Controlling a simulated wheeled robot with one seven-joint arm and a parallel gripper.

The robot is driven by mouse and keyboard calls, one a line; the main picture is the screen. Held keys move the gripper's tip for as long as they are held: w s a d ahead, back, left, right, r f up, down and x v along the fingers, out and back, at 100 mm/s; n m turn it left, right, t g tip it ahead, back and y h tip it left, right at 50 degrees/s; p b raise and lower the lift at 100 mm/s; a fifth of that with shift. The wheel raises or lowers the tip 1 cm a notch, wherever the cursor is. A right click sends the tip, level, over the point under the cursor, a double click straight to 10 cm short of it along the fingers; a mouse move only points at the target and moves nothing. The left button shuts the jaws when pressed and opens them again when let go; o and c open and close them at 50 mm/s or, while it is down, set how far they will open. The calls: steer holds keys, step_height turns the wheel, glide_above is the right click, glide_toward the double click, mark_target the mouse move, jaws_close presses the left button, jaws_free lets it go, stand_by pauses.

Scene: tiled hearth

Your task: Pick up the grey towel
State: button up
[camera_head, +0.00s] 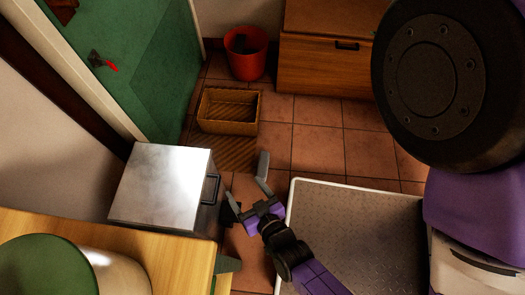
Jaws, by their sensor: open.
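No grey towel can be made out for certain. A small grey-green piece (228,264) shows at the right edge of the wooden table in the lower left. I cannot tell whether it is cloth. My gripper (246,178) is near the middle of the view, with its two grey fingers spread apart and nothing between them. It is just right of the metal box and above that grey-green piece in the picture.
A shiny metal box (158,188) with a dark handle stands beside the wooden table (180,262). A green-lidded container (45,268) is on the table. Beyond are a wicker basket (228,127), red bin (247,62), wooden cabinet (318,77) and green door (150,50). Tiled floor (318,148) is clear between.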

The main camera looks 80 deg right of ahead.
steer(key=w+d+f+m+g+h+b, duration=0.1)
steer(key=d+f+g+b, duration=0.2)
steer(key=f, duration=0.5)
steer(key=w+d+f+m+b, duration=0.1)
steer(key=d+f+m+b, duration=0.1)
steer(key=d+f+b, duration=0.35)
steer(key=w+d+f+m+g+h+b, duration=0.15)
steer(key=f+b, duration=0.25)
steer(key=f, duration=0.7)
steer(key=m+g+b, duration=0.2)
steer(key=g+b, duration=0.2)
steer(key=b, duration=0.5)
glide_toward(263, 165)
steer(key=shift+t+x, duration=0.25)
steer(key=shift+x, duration=0.6)
steer(key=b+x, duration=0.3)
steer(key=x, duration=0.3)
steer(key=shift+s+d+f+b, duration=0.1)
steer(key=shift+d+f+b, duration=0.2)
steer(key=shift+d+f, duration=0.1)
steer(key=shift+d, duration=0.4)
steer(key=shift+c, duration=0.5)
jaws_close()
